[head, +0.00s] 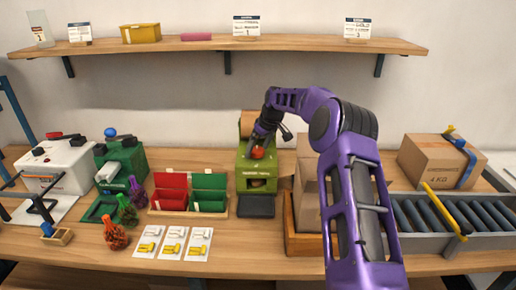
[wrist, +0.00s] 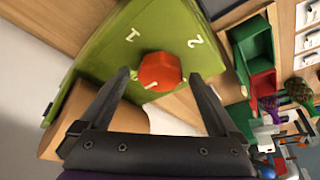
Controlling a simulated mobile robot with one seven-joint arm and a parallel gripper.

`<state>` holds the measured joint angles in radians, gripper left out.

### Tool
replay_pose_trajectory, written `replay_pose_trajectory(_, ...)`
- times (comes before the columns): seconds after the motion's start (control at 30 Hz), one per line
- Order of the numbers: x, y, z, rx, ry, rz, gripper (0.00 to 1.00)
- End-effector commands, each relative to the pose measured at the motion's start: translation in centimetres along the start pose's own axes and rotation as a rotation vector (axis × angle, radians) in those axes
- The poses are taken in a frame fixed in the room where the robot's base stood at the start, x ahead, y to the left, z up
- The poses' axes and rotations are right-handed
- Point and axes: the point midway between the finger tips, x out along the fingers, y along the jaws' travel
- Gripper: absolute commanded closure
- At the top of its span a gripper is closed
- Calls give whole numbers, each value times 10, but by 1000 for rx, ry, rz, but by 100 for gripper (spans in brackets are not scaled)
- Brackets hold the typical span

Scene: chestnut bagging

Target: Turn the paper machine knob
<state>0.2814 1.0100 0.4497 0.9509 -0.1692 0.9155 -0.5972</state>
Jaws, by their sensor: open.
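The paper machine (head: 257,185) is a green box in the middle of the table, with a brown paper roll (head: 247,124) at its top. Its orange-red knob (head: 257,152) is on the upper part; in the wrist view the knob (wrist: 160,71) is faceted, with the marks 1 and 2 on the green panel (wrist: 112,62) beside it. My gripper (head: 256,146) is at the knob in the head view. In the wrist view my gripper (wrist: 160,78) is open, with one finger on each side of the knob and visible gaps between fingers and knob.
Red and green bins (head: 189,190) stand left of the machine. Cardboard boxes in a wooden crate (head: 305,244) stand close on its right. A shelf (head: 215,46) runs above. A conveyor (head: 455,227) is at the right. Bare table lies in front of the machine.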

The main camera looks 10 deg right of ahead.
Motion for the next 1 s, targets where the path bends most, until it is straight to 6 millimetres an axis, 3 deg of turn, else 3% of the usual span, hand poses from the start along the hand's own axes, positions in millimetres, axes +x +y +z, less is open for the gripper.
replay_pose_trajectory(0.13, 0, 0, 0, 0, 0, 0, 7)
replay_pose_trajectory(0.6, 0, 0, 0, 0, 0, 0, 89)
replay_pose_trajectory(1.0, 0, -1, 0, 78, -1, 35, 90)
